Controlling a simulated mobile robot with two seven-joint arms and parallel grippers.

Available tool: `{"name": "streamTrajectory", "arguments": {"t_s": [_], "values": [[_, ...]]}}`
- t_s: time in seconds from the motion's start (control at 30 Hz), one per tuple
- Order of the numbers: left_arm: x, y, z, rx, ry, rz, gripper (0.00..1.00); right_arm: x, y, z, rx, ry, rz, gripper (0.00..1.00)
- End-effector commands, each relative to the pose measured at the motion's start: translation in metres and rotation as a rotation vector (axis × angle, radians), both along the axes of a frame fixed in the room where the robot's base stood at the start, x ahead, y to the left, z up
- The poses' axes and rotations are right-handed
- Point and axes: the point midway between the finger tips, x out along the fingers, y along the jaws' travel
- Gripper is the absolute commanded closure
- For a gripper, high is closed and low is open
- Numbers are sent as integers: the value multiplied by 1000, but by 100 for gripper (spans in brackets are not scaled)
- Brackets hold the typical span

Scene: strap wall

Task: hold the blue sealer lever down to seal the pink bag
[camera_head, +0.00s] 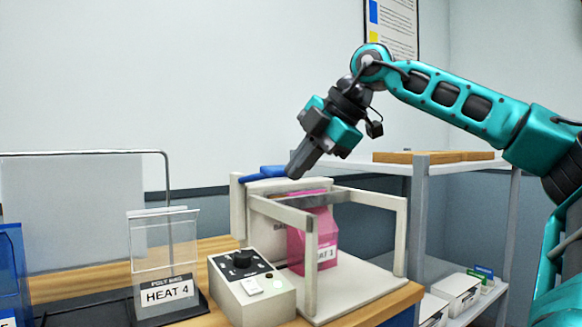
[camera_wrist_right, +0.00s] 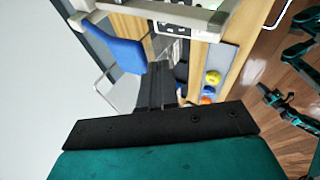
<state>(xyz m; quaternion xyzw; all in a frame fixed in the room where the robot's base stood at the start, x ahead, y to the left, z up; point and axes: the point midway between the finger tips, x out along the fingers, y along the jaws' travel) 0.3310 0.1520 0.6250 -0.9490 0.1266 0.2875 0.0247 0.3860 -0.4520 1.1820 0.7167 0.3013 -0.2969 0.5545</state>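The sealer (camera_head: 405,225) is a cream frame on a wooden bench, with a dark bar across its top. The pink bag (camera_head: 323,240) stands upright inside the frame under the bar, partly hidden by the front post. My right gripper (camera_head: 293,172) is just above and right of the lever, fingers pointing down-left, together with nothing between them. Contact with the lever cannot be told.
A control box (camera_head: 250,290) with a black knob and a lit green lamp stands in front left. A clear stand labelled HEAT 4 (camera_head: 167,292) is farther left. A grey shelf (camera_head: 420,200) stands at right. Above the lever is free wall space.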

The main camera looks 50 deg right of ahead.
Motion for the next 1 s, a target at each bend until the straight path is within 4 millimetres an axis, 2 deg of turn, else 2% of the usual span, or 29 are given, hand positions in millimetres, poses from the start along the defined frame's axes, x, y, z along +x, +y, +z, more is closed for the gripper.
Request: {"name": "streamTrajectory", "arguments": {"t_s": [0.03,0.1,0.3,0.4,1.0], "values": [[-2,1,1,5,6,-2,100,-9,-2,16,-3,-10,-3,100],[-3,2,3,7,10,-4,100,-19,-4,29,-3,-11,-4,100],[-3,0,10,3,11,-5,100,-42,-8,58,-3,-10,-4,100],[-3,-1,13,0,10,-4,100,-49,-9,65,-2,-10,-2,100],[1,-4,18,-12,0,3,100,-53,-9,70,-2,-11,-1,100]]}}
